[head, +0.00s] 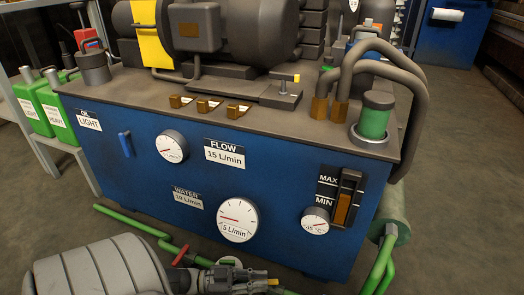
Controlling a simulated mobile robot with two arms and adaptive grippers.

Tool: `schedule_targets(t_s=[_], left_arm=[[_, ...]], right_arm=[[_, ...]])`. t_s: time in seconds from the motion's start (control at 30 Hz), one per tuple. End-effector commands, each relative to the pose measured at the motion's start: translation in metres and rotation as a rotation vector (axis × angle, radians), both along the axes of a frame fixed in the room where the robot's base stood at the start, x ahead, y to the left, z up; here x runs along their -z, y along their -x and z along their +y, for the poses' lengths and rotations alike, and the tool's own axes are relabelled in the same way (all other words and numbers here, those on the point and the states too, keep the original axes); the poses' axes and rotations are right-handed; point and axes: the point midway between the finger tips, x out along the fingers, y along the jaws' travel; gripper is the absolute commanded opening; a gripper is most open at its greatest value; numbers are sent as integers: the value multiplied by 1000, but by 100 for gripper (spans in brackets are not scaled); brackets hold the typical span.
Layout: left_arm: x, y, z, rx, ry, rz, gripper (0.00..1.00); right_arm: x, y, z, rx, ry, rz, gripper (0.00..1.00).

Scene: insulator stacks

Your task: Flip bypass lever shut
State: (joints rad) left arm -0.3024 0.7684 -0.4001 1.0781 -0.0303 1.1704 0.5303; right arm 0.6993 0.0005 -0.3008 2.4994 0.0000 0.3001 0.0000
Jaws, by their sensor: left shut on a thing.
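My left gripper (262,281) is low at the bottom centre, in front of the blue cabinet and over the green pipe. A red handle (181,255) on the green pipe (135,224) stands just behind my wrist. How far the lever is turned cannot be told. My right gripper is not in view.
Green cans (45,105) stand at left. The floor at far right is open.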

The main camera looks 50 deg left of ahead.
Motion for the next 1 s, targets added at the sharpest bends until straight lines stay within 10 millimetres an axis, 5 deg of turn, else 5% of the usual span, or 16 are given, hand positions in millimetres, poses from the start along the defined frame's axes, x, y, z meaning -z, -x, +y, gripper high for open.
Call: schedule_targets(t_s=[0.43,0.47,0.63,1.0], left_arm=[[1,1,2,7,-4,4,0],[1,1,2,6,-4,4,15],[1,0,2,7,-3,2,36],[1,4,4,7,-2,2,36]], right_arm=[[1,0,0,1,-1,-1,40],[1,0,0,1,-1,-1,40],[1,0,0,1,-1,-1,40],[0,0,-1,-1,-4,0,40]])
